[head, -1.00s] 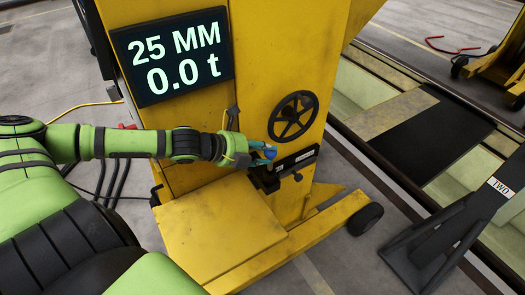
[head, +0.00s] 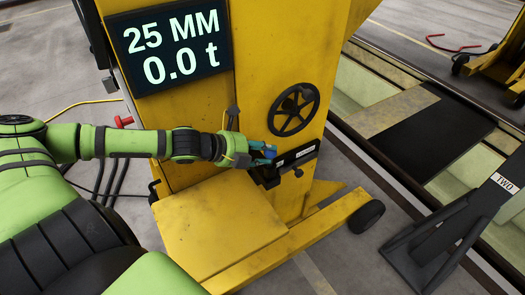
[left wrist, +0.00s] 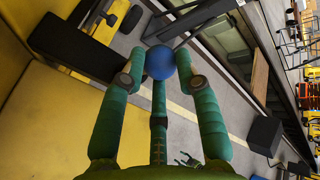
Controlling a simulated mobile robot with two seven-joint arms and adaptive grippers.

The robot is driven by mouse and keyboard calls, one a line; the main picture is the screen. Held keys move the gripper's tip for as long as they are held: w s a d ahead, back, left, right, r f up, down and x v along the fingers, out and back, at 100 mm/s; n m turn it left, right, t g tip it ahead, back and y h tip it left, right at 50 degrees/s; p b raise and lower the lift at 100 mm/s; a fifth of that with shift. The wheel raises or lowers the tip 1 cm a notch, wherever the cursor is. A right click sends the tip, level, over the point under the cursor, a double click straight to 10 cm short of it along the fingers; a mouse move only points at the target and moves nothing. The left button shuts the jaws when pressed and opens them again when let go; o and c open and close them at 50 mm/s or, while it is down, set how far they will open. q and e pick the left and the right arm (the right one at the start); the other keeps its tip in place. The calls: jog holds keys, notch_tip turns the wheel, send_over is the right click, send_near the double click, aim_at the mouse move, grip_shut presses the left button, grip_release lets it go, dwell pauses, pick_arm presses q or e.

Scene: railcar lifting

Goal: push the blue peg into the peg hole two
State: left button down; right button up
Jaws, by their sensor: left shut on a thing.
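The blue peg (left wrist: 160,62) shows its round end between the green fingers of my left gripper (left wrist: 160,75) in the left wrist view. In the head view my left gripper (head: 264,152) is shut on the blue peg and sits at the left end of a black bar (head: 293,158) with white labels on the yellow jack. The fingers hide most of the peg, and I cannot make out the peg holes or tell whether the peg is in one.
The yellow jack (head: 215,225) carries a black handwheel (head: 294,109) just above the bar and a display (head: 172,50) reading 25 MM and 0.0 t. A dark stand labelled TWO (head: 450,220) is at the right. A rail pit runs behind.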

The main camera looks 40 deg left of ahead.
pick_arm(q)
jog(key=shift+f+b, duration=0.65)
jog(key=shift+f, duration=0.15)
jog(key=c, duration=0.8)
grip_release()
jog(key=shift+r, duration=0.1)
jog(key=shift+a+r, duration=0.1)
jog(key=shift+r, duration=0.4)
notch_tip(320, 180, up, 9)
